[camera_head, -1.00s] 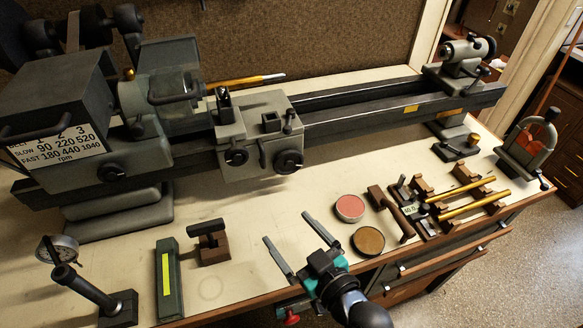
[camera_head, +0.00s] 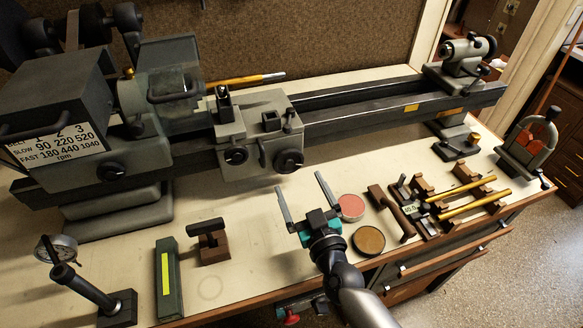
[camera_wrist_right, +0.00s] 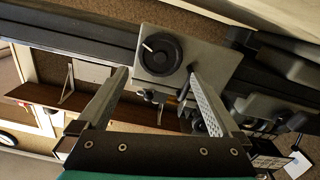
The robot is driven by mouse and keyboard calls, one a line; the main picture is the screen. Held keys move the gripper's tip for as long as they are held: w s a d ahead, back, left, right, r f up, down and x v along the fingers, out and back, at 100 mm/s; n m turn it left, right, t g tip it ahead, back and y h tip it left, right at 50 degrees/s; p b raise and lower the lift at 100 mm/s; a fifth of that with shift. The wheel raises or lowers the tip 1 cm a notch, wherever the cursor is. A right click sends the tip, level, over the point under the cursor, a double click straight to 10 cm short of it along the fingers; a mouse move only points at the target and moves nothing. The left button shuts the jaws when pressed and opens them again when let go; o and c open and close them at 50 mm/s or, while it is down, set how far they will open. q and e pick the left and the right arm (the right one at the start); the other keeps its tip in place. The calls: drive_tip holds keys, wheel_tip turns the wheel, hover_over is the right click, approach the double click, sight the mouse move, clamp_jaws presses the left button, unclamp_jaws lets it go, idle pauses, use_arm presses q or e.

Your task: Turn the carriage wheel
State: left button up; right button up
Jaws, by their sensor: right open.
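The lathe carriage (camera_head: 255,120) is a grey block on the dark bed. Its front carries two dark round controls: a larger wheel (camera_head: 289,160) at right and a smaller knob (camera_head: 236,156) at left. My right gripper (camera_head: 299,181) is open and empty, above the bench in front of the carriage, its fingers pointing at it. In the right wrist view, a black wheel (camera_wrist_right: 158,55) with a white mark shows on the grey plate beyond and between the fingertips (camera_wrist_right: 158,75), apart from them. My left gripper is out of view.
Below the carriage lie a pink tin (camera_head: 350,207) and a brown tin (camera_head: 369,240). A brown block with a dark bar (camera_head: 209,245) and a green box (camera_head: 167,280) stand left of my arm. Brass rods on wooden holders (camera_head: 467,195) lie right.

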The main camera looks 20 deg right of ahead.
sight(289, 163)
drive_tip(key=w, duration=0.6)
drive_tip(key=shift+w+a+b, duration=0.1)
drive_tip(key=shift+w+b, duration=0.2)
drive_tip(key=shift+b, duration=0.05)
drive_tip(key=c, duration=1)
